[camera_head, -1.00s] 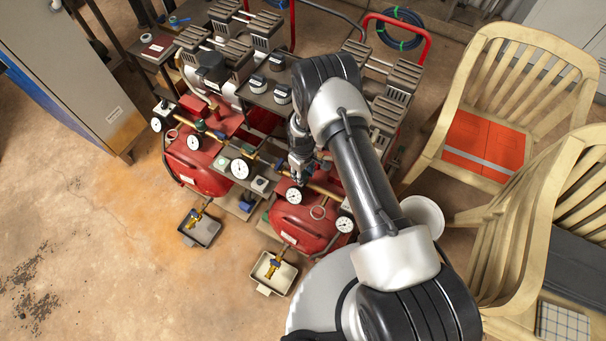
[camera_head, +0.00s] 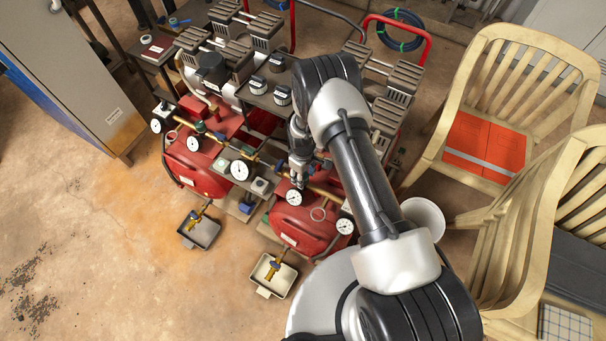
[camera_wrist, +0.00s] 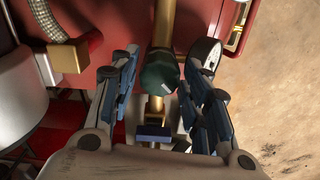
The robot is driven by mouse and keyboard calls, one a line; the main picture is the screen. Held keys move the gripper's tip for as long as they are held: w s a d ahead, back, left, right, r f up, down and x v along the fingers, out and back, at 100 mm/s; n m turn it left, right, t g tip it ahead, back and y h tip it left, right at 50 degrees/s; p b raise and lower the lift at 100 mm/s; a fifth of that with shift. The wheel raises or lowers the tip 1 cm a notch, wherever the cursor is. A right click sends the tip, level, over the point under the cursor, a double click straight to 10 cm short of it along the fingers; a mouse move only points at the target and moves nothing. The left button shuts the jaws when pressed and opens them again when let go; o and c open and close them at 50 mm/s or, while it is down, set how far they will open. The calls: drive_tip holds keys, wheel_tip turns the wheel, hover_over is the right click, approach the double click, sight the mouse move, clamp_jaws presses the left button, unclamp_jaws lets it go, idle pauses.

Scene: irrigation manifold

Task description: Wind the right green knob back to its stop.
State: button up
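The right green knob (camera_wrist: 160,79) shows in the wrist view as a dark green, faceted cap with a small pale mark, on a brass pipe (camera_wrist: 164,25). My gripper (camera_wrist: 165,90) is open, with one finger on each side of the knob. A gap shows between the left finger and the knob; the right finger is closer, and I cannot tell whether it touches. In the head view my gripper (camera_head: 298,181) points down at the right unit's brass pipe, and hides the knob there. Another green knob (camera_head: 201,127) sits on the left unit.
A white gauge (camera_wrist: 207,54) stands close to the right finger. Red tanks (camera_head: 300,225) lie below the pipe. Two small trays (camera_head: 199,230) stand on the floor in front. Wooden chairs (camera_head: 520,90) stand at the right. The floor at left is clear.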

drive_tip(key=shift+o, duration=0.9)
drive_tip(key=shift+w+r, duration=0.1)
drive_tip(key=shift+r, duration=0.25)
wheel_tip(320, 180, up, 11)
drive_tip(key=shift+r, duration=0.15)
